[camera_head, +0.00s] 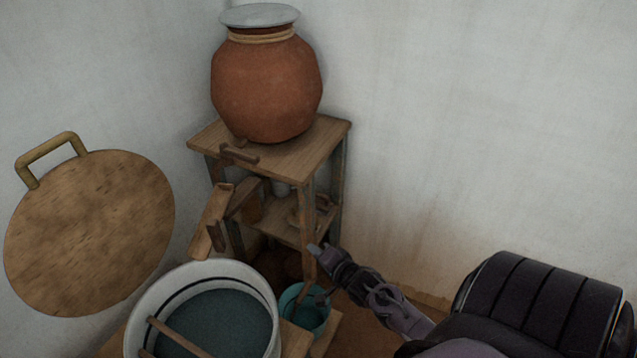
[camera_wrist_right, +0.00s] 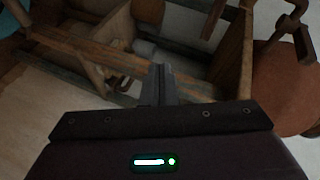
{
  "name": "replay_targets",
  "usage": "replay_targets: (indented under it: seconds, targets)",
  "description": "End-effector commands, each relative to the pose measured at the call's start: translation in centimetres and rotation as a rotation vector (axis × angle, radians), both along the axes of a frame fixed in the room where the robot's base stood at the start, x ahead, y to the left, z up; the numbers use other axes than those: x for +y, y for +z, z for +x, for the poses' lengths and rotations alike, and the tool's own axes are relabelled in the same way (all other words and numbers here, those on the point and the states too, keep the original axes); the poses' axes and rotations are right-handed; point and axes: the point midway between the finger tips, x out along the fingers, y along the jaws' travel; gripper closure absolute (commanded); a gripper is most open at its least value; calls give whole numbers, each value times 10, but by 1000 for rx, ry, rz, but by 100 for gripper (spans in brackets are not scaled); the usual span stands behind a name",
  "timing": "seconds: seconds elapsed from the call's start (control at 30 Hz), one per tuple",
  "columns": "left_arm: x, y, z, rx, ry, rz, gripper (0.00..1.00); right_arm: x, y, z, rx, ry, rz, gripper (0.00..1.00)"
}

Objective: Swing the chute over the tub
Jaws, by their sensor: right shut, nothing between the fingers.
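The wooden chute (camera_head: 210,225) is tilted in front of the pot stand's left side in the head view. Its lower end shows just behind the far rim of the white tub (camera_head: 271,299); I cannot tell whether it overhangs the rim. The tub holds dark blue-green liquid, and a wooden stick lies across it. My right gripper (camera_head: 316,250) is shut and empty in front of the stand's right side, apart from the chute in the picture. Its closed fingers (camera_wrist_right: 159,84) show in the right wrist view, with the stand's timbers behind. My left gripper is out of view.
A clay pot (camera_head: 266,88) with a wooden spout tap (camera_head: 239,154) sits on the wooden stand (camera_head: 309,146). A small teal bucket (camera_head: 318,318) is low beside the tub. A round wooden lid (camera_head: 90,235) is at left. Walls close in behind and left.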

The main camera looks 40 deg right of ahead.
Motion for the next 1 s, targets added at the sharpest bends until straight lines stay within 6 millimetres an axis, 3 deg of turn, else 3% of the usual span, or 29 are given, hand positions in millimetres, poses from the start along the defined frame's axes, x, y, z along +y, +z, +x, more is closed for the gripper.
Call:
replay_targets:
  seconds: [0.3,0.5,1.0]
  targets:
    - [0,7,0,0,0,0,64,11,-56,-24,145,46,-129,100]
    - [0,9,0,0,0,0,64,17,-80,-37,208,76,-185,100]
    - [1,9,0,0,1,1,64,20,-91,-43,238,93,-213,100]
